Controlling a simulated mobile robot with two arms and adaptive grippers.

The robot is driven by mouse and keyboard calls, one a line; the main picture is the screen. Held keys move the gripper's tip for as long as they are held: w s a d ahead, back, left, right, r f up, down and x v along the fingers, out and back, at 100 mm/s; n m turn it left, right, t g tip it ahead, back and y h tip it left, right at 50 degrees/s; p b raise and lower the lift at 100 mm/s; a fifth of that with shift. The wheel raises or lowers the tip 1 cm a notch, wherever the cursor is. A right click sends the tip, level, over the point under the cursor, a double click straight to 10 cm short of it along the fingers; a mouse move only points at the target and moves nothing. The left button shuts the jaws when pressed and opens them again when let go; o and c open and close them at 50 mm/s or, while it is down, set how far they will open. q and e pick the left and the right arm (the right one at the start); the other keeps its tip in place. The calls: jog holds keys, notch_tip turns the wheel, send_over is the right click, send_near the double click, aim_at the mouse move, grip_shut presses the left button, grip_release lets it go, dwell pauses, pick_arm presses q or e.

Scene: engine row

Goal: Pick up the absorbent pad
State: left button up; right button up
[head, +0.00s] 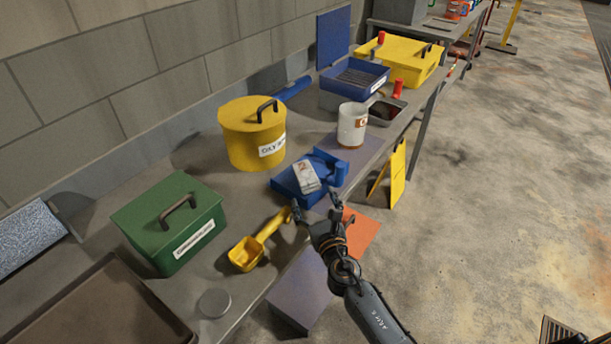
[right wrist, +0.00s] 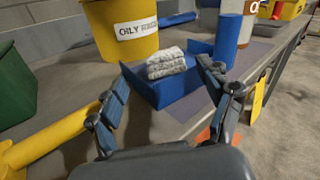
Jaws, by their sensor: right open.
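The absorbent pad appears to be the folded white-grey bundle (head: 306,176) lying on a blue tray-like holder (head: 288,186) on the bench. In the right wrist view the bundle (right wrist: 167,63) shows as stacked folds at the open side of the blue holder (right wrist: 183,88). My right gripper (head: 316,204) is open and empty, just on the near side of the holder. In the right wrist view its fingers (right wrist: 164,72) spread to either side of the bundle, apart from it. My left gripper is in neither view.
A yellow scoop (head: 258,242) lies close left of my right gripper. A yellow lidded bin (head: 250,135) and a white canister (head: 352,125) stand behind the pad. A green box (head: 165,225) is at left. The bench's front edge runs close by; open floor lies right.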

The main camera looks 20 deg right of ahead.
aim_at(311, 187)
jog(key=w, duration=0.3)
jog(key=w+b, duration=0.1)
jog(key=w, duration=0.1)
jog(key=shift+w+d+f, duration=0.25)
jog(key=shift+w+d, duration=0.05)
jog(key=shift+d, duration=0.1)
jog(key=shift+s+r, duration=0.1)
jog(key=shift+c, duration=0.2)
jog(key=c, duration=1.2)
